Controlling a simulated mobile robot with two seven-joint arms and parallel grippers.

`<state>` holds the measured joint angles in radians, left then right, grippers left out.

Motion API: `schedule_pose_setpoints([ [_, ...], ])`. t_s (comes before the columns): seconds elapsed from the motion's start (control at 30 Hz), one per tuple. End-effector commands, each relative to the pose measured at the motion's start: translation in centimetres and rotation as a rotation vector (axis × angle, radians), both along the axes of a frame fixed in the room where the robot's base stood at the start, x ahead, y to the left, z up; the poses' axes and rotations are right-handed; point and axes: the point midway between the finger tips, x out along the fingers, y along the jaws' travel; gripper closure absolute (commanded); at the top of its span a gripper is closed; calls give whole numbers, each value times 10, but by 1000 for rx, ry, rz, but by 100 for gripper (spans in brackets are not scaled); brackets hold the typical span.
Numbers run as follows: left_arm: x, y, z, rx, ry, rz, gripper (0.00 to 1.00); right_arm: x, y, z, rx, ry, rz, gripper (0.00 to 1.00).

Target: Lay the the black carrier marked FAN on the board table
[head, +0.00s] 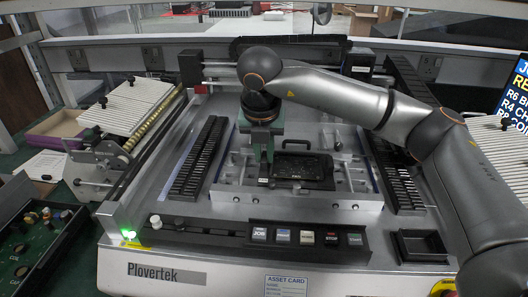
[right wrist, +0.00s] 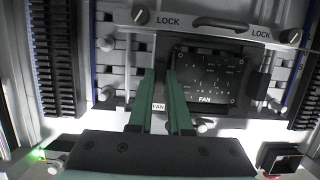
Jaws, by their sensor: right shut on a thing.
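The black carrier marked FAN (head: 305,172) is at the middle of the machine, over the light grey board table (head: 233,181). In the right wrist view the carrier (right wrist: 210,78) lies nearly square to the table, with FAN printed on its near edge. My right gripper (head: 266,178) points down at the carrier's left side. Its green fingers (right wrist: 161,74) are shut on the carrier there, with a small white FAN label (right wrist: 158,107) between them. The grasped part is mostly hidden. I cannot tell whether the carrier touches the table. My left gripper is not in view.
Black slotted racks stand left (head: 196,160) and right (head: 402,186) of the table. Two LOCK knobs (right wrist: 140,15) (right wrist: 291,36) sit at its far side. A button bar (head: 295,238) and an empty black bin (head: 422,246) are in front. A tray of parts (head: 35,238) is at lower left.

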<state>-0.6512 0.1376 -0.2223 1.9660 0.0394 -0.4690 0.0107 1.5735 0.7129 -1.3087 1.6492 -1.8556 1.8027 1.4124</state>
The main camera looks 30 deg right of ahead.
Motion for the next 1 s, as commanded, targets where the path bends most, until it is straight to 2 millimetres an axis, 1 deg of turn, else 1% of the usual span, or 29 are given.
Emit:
schedule_pose_setpoints([
  [0.37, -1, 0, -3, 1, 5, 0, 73, 0, 0, 0, -1, -1, 0, 100],
  [0.4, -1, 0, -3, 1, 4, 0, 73, 0, 0, 0, 0, 0, 0, 81],
  [0.7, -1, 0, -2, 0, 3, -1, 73, 0, 0, 0, 0, 0, 0, 48],
  [0.87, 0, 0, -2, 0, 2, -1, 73, 0, 0, -1, 0, 0, 0, 48],
  [1.0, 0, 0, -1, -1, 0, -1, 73, 0, 0, -1, 0, 0, 0, 63],
])
